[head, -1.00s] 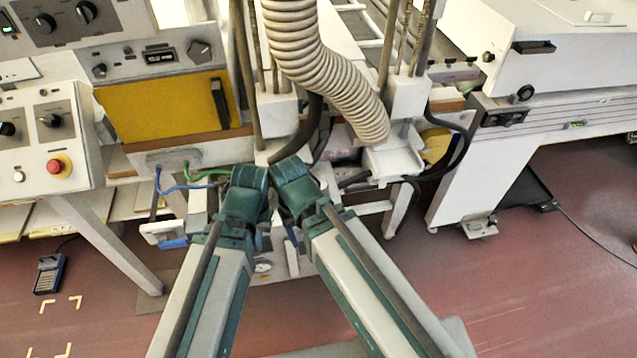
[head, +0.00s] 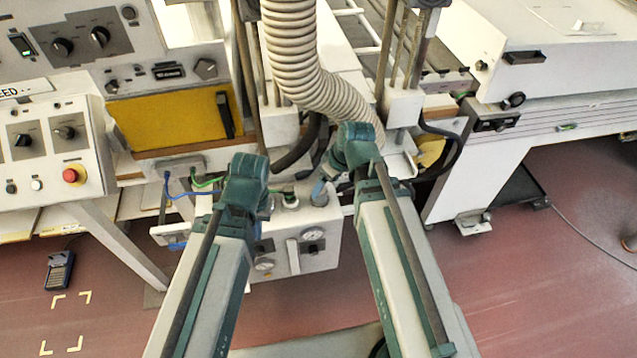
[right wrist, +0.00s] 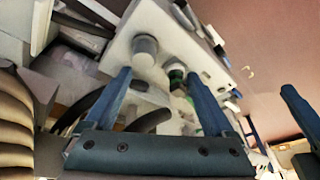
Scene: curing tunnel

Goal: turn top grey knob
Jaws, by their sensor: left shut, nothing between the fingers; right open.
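A white box (head: 319,257) with gauges on its front stands low between my arms. On its top, a grey knob (right wrist: 145,48) and a dark green-collared knob (right wrist: 177,76) show in the right wrist view. My right gripper (right wrist: 159,76) is open and empty. Its two blue fingers point towards the box top, with the grey knob beyond their tips and seemingly apart from them. In the head view, its blue fingertip (head: 318,190) is over the back of the box, partly hiding the top. My left gripper (right wrist: 291,92) is shut and empty, off to the side; my wrist hides it in the head view.
A ribbed hose (head: 312,65) hangs behind my right wrist. Blue and green cables (head: 205,181) run to the left of the box. A control panel (head: 50,150) with a red button (head: 72,175) stands left. Clear floor (head: 560,270) lies right.

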